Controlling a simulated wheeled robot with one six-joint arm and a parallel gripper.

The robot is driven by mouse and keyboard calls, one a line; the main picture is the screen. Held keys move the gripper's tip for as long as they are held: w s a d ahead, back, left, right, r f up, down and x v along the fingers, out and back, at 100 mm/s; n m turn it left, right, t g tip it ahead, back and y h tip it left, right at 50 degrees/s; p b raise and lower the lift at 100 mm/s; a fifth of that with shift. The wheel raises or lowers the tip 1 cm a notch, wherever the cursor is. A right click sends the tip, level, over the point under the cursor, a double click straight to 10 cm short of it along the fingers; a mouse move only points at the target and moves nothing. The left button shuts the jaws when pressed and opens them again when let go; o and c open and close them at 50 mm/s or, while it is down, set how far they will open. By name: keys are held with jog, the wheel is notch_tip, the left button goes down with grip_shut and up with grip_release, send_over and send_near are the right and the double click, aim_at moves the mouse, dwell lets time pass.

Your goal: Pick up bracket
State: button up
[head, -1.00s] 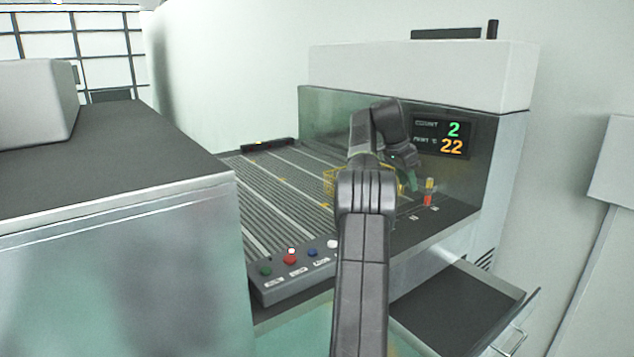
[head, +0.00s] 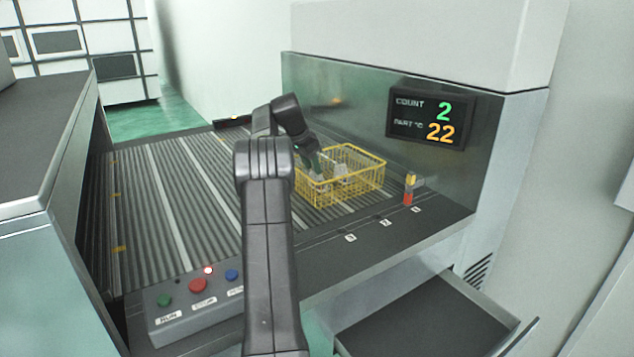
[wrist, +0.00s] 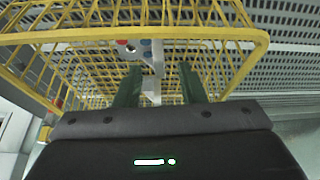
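A yellow wire basket (head: 365,190) stands on the ribbed conveyor bed, with pale grey castings (head: 342,173) inside. My gripper (head: 315,172) reaches to the basket's left side; its tips are partly hidden by the wire and parts. In the wrist view my gripper (wrist: 157,84) shows two green fingers spread apart. A pale metal piece, likely the bracket (wrist: 152,90), shows between them, with a visible gap to each finger. I cannot tell its full shape. The basket's yellow rim (wrist: 90,34) crosses the wrist view above the fingers.
A display panel (head: 428,118) reading 2 and 22 is on the machine wall behind the basket. A button box (head: 195,300) sits at the bed's front. A small red-and-yellow lamp (head: 409,190) stands right of the basket. An open drawer (head: 425,325) juts out below.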

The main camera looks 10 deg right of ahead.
aim_at(320, 180)
jog(key=x, duration=0.3)
jog(key=shift+d+f, duration=0.15)
jog(key=shift+f, duration=0.1)
jog(key=shift+c, duration=0.3)
grip_shut()
